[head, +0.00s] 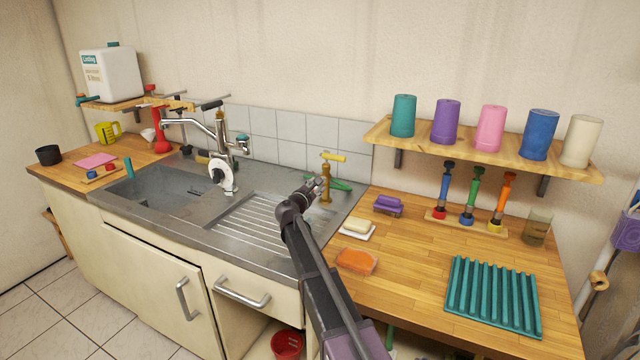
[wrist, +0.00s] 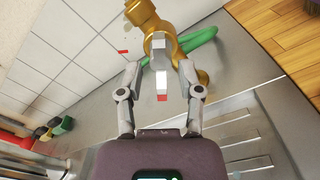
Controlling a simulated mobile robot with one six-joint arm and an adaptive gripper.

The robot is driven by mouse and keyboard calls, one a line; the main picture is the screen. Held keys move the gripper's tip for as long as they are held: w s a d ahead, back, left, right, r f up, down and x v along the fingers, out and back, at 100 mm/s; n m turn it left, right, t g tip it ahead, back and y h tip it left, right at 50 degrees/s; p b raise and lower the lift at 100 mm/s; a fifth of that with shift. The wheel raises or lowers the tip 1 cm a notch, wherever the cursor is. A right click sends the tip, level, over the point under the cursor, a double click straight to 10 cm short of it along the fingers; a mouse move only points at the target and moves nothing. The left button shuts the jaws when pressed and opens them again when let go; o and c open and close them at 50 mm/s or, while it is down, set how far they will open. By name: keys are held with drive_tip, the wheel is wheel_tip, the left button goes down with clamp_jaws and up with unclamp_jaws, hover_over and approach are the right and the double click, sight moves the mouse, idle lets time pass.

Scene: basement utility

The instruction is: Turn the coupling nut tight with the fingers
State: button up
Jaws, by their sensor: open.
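A brass tap (head: 326,188) with a yellow handle (head: 333,156) stands at the right back of the steel sink top. A green hose (head: 342,184) lies behind it. In the wrist view the brass tap (wrist: 188,62) and green hose (wrist: 200,40) are just beyond my fingers. My gripper (head: 313,186) is open beside the tap, its fingers spread left and right in the wrist view (wrist: 160,68). A grey piece with a white and red end (wrist: 161,88) shows between the fingers; I cannot tell what it is. I cannot clearly make out the coupling nut.
A ribbed drainer (head: 255,222) and sink basin (head: 165,190) lie left of my arm. On the wooden counter are a soap dish (head: 357,231), an orange sponge (head: 356,261), a purple brush (head: 388,205) and a teal rack (head: 493,297). A shelf of cups (head: 480,148) hangs above.

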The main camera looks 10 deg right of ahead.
drive_tip(key=shift+x, duration=1.5)
clamp_jaws()
drive_tip(key=shift+a, duration=0.1)
